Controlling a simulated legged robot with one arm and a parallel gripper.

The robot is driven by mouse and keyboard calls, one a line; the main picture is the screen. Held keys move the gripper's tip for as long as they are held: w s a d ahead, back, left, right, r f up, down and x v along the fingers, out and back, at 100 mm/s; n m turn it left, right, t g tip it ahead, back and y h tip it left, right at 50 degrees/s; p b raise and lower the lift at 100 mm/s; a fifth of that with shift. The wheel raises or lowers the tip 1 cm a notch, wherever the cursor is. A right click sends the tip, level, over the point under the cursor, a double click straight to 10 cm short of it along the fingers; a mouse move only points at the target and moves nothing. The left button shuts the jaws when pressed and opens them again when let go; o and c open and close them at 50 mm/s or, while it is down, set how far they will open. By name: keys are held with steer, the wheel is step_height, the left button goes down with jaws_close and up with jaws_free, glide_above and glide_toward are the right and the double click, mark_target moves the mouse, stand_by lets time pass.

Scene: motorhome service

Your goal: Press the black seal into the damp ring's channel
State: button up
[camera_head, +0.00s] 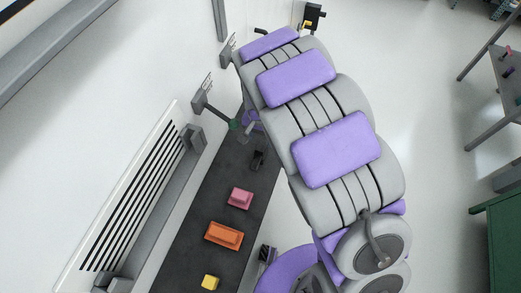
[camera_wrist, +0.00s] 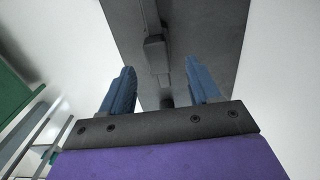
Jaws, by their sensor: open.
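My gripper (camera_wrist: 160,82) is open in the wrist view, its two blue fingers apart with nothing between them touching both. Beyond the fingers, a dark grey upright part (camera_wrist: 155,52) stands over the dark strip, and a smaller dark piece (camera_wrist: 167,102) shows lower down, in line with the gap. I cannot tell whether either is the black seal or the damp ring. In the head view a small black object (camera_head: 258,160) lies on the dark strip. The gripper's fingers cannot be made out there. No ring channel can be made out in either view.
A green cabinet (camera_head: 497,235) and a grey table (camera_head: 508,65) are at right.

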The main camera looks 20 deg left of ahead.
mark_target(261, 145)
steer(key=shift+d+f, duration=0.1)
steer(key=shift+f, duration=0.35)
step_height(261, 145, down, 5)
steer(key=shift+f+b, duration=0.15)
steer(key=shift+b, duration=0.45)
steer(key=shift+c, duration=0.7)
steer(key=c, duration=0.9)
